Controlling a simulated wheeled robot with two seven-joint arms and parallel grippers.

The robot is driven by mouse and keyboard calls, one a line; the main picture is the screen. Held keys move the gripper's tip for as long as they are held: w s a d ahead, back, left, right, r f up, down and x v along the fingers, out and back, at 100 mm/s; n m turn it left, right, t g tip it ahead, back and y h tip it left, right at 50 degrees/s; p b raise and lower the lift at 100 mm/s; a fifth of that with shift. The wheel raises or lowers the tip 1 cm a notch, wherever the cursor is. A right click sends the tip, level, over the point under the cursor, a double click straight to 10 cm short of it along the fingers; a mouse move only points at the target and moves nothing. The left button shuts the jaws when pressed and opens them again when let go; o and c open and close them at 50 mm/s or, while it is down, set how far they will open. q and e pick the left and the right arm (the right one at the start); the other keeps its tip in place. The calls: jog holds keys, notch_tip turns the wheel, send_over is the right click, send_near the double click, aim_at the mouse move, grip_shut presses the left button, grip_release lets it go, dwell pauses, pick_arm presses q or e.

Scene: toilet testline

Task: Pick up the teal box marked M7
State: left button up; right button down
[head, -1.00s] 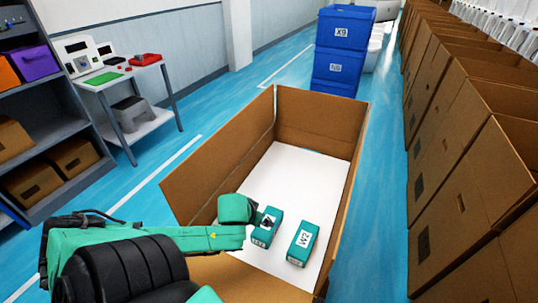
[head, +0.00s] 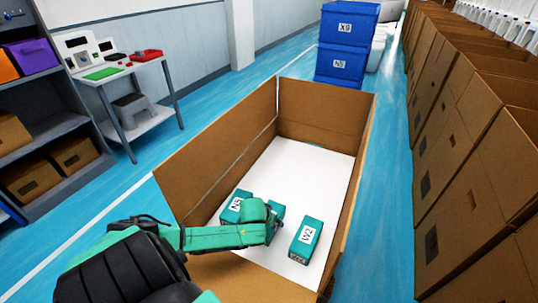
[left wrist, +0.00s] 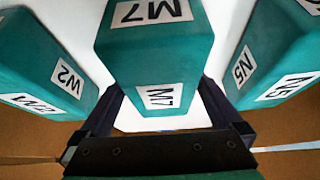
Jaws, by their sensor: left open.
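The teal box marked M7 (left wrist: 155,45) is centred in the left wrist view, with white M7 labels on its top and near end. In the head view only part of the M7 box (head: 277,208) shows behind my left gripper (head: 272,231). In the left wrist view my left gripper (left wrist: 163,105) is open, with one dark finger on each side of the box's near end. I cannot tell whether the fingers touch it. My right gripper is not in view.
All are on the white floor of an open cardboard carton (head: 325,108) with tall walls. Its far floor is clear.

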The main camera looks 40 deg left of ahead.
pick_arm(q)
jog(key=shift+r, duration=0.1)
jog(key=c, duration=1.4)
jog(key=shift+r, duration=0.15)
